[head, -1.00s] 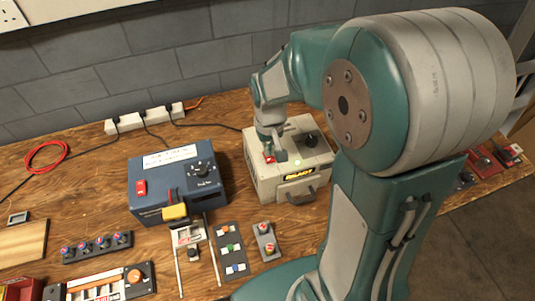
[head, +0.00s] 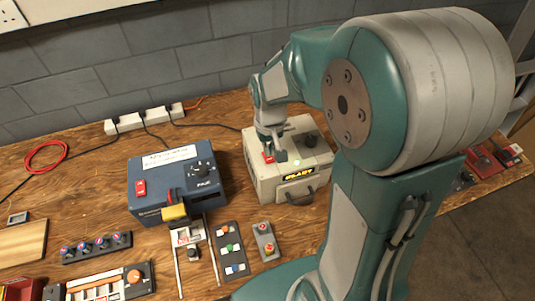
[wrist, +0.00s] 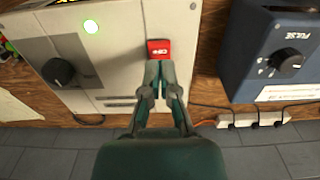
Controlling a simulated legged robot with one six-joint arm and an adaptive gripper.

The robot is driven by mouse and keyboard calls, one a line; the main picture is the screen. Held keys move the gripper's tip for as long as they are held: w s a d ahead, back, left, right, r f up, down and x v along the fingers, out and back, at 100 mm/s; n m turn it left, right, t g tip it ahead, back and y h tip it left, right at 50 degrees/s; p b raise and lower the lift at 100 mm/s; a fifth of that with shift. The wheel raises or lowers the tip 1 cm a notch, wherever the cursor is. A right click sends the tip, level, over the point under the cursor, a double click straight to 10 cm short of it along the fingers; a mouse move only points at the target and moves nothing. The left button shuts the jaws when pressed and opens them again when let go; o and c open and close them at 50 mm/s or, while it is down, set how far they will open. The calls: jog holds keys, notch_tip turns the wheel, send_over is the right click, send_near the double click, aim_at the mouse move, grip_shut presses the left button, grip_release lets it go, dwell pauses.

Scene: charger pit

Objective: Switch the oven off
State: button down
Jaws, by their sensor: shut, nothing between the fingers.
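The oven is a pale grey box (head: 285,187) on the bench in the head view, with a front handle, a black knob (head: 309,140) and a lit green lamp (head: 296,162) on top. Its red rocker switch (head: 268,158) shows beside my gripper (head: 272,150). In the wrist view the switch (wrist: 158,50) lies just beyond the tips of my shut, empty gripper (wrist: 162,70). The tips are at the switch's near edge; I cannot tell whether they touch it. The lamp (wrist: 91,26) glows green there too.
A blue box (head: 178,187) with its own red switch and dial stands left of the oven. A power strip (head: 145,118) lies behind it. Small button panels (head: 232,250) lie in front. Red items (head: 480,162) sit at the right bench edge.

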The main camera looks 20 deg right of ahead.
aim_at(269, 159)
jog(key=shift+f, duration=1.3)
dwell(0.7)
jog(key=shift+r, duration=3.5)
jog(key=shift+s+r, duration=0.1)
jog(key=shift+r, duration=0.1)
jog(key=s+r+t, duration=0.5)
jog(key=s+r, duration=0.6)
jog(key=s, duration=0.3)
jog(key=shift+t, duration=0.3)
jog(key=shift+r, duration=0.1)
